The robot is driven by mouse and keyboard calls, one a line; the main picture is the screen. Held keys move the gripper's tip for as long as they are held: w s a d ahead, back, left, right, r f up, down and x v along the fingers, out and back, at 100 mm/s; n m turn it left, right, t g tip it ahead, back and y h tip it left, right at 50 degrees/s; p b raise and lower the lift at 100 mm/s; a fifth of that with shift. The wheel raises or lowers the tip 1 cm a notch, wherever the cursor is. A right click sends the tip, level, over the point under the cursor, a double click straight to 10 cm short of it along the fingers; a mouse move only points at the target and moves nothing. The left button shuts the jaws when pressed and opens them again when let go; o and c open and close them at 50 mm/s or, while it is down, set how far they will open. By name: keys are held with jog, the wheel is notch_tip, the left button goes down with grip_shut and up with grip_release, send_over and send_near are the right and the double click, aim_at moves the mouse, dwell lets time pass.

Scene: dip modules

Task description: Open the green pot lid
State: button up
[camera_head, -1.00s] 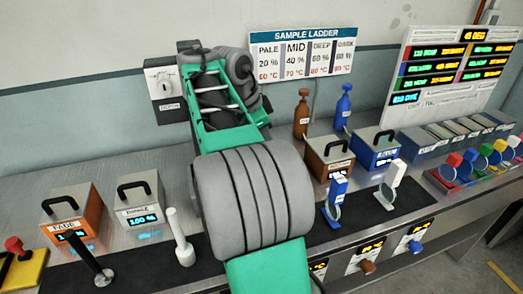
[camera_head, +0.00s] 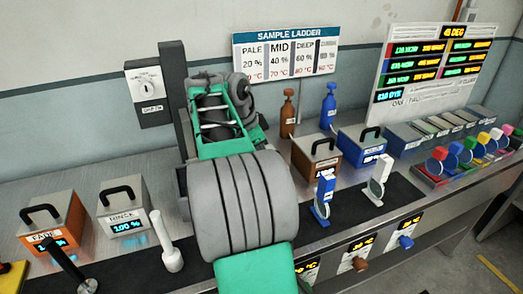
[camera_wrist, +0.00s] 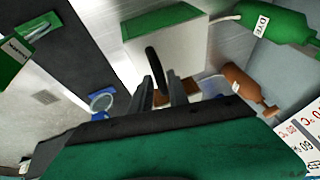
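The green pot (camera_wrist: 165,24) is a pale box with a green side, near the top middle of the wrist view. Its lid carries a black arched handle (camera_wrist: 154,62). My gripper (camera_wrist: 160,88) is open, with its two dark fingers apart. The handle's near end shows in the gap between the fingers; I cannot tell whether a finger touches it. The lid looks seated on the pot. In the head view my arm hides the green pot and my fingers.
A brown pot (camera_head: 316,164) and a blue pot (camera_head: 362,149) stand right of my arm; two more pots stand left, one marked RINSE (camera_head: 125,212). Green (camera_wrist: 272,22) and brown (camera_wrist: 245,84) bottles stand close by. Dip stands (camera_head: 323,198) line the dark mat.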

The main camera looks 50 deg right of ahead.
grip_shut()
dwell(1.0)
